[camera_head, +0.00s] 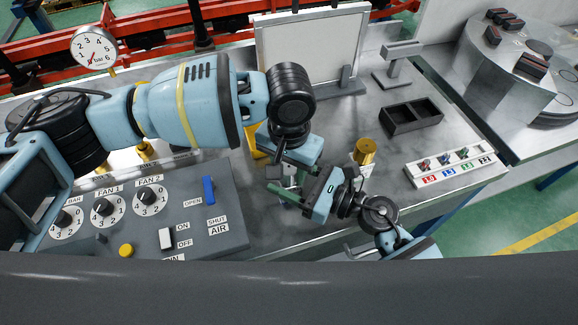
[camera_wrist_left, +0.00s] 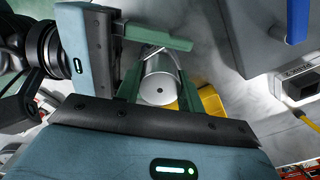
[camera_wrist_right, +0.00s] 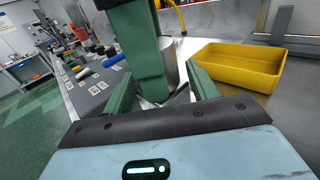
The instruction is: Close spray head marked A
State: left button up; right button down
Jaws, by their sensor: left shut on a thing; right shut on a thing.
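The same cylinder shows in the right wrist view (camera_wrist_right: 169,65), partly behind a green finger of the left gripper. My right gripper (camera_wrist_right: 162,90) is also shut on it, coming from the side. In the head view both grippers meet over the bench, and the cylinder is mostly hidden there. I cannot make out a spray head or a letter A marking.
A grey control panel (camera_head: 215,235) with dials and switches stands at the left. A yellow tray (camera_wrist_right: 235,67) is close to the grippers. A brass cylinder (camera_head: 365,152), a black divided box (camera_head: 411,116) and a white rack (camera_head: 422,177) with coloured labels stand to the right.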

pick_arm(q)
jog(key=m, duration=0.9)
jog(key=shift+m, duration=0.3)
jog(key=o, duration=1.1)
jog(key=shift+r, duration=2.25)
jog(key=shift+c, duration=0.7)
